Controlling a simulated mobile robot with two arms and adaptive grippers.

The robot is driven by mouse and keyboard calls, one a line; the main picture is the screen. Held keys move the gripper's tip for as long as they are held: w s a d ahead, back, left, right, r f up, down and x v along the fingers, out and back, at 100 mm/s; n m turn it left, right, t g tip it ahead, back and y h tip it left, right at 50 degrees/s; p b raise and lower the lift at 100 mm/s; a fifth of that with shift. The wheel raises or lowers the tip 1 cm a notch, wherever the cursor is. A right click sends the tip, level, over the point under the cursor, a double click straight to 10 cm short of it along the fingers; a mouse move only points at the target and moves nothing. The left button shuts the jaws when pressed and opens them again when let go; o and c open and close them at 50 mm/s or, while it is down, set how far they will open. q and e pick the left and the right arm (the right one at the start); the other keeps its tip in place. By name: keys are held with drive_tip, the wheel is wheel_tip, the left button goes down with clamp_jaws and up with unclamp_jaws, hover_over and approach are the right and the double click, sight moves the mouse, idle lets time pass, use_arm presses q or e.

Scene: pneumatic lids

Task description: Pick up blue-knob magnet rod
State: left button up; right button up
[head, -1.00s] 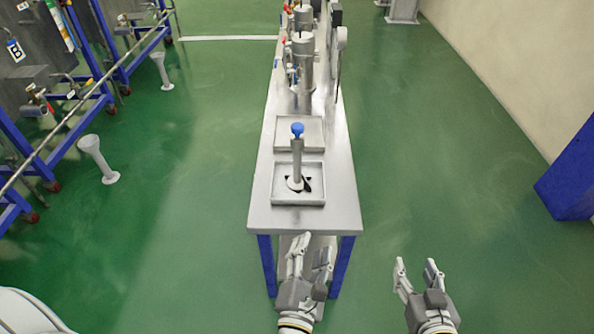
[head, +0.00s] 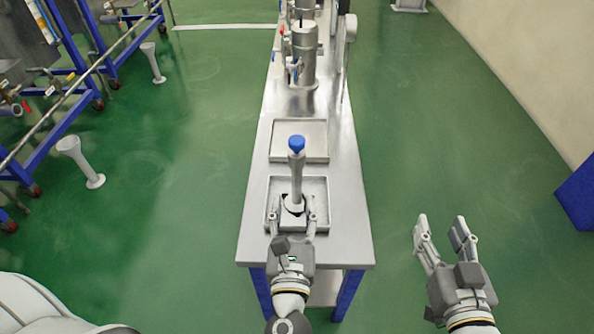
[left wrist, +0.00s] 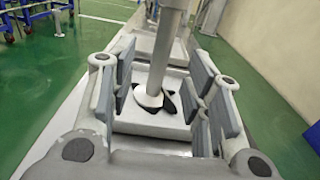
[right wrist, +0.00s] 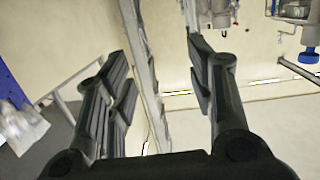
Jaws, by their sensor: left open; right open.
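The blue-knob magnet rod (head: 296,172) stands upright in the near square tray (head: 325,192) on the steel table, its blue knob on top. My left gripper (head: 293,208) is open at the near side of the rod, with its fingers reaching over the tray to either side of the rod's lower part. In the left wrist view the grey rod (left wrist: 168,50) rises between and beyond the open fingers, with its round foot and a dark piece at its base; its knob is out of that view. My right gripper (head: 441,232) is open and empty over the floor right of the table.
A second, empty square tray (head: 299,141) lies just behind the near one. Metal cylinders (head: 304,58) with fittings stand farther back on the table (head: 345,225).

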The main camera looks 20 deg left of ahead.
sight(297, 182)
use_arm(q)
drive_tip(key=x, duration=0.3)
drive_tip(key=shift+w+a, duration=0.1)
drive_tip(key=shift+w, duration=0.3)
drive_tip(key=x, duration=0.5)
drive_tip(key=shift+w+d+r, duration=0.1)
drive_tip(key=shift+d, duration=0.1)
use_arm(e)
drive_tip(key=shift+r, duration=0.5)
use_arm(q)
clamp_jaws()
